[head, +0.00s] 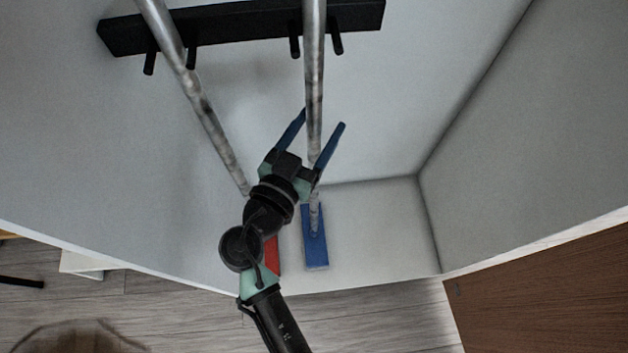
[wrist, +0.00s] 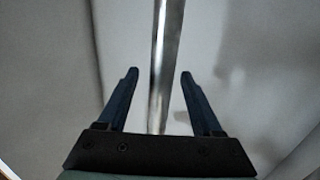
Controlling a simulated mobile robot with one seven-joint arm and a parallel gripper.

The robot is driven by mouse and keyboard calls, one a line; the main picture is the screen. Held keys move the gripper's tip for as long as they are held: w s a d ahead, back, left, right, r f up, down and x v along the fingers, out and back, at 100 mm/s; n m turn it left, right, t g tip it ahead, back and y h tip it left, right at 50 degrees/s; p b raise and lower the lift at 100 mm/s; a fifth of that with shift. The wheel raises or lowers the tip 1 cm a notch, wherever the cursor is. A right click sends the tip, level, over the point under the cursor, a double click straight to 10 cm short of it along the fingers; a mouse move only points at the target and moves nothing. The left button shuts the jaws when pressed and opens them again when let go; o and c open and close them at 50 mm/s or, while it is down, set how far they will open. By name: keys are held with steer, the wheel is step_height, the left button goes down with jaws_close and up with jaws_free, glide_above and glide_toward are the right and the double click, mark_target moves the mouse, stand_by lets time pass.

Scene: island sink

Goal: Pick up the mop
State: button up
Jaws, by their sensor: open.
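A mop with a blue head (head: 315,245) stands upright in a white closet. Its metal handle (head: 314,70) runs up to a black rack. My gripper (head: 325,118) is open, with one blue finger on either side of this handle in the head view. In the wrist view the handle (wrist: 165,60) runs between the open fingers (wrist: 158,75), with gaps on both sides. I cannot tell how deep the handle sits between them. A second metal handle (head: 200,105) stands to the left; a red head (head: 273,256) is partly hidden behind my arm.
The black rack (head: 245,22) with several pegs is on the closet's back wall. A closet side wall (head: 530,130) stands at the right, with free room between it and the blue-headed mop. A brown panel (head: 550,290) is at the lower right.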

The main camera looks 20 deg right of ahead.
steer(key=shift+x, duration=0.9)
steer(key=shift+c, duration=0.4)
jaws_close()
steer(key=shift+r, duration=0.15)
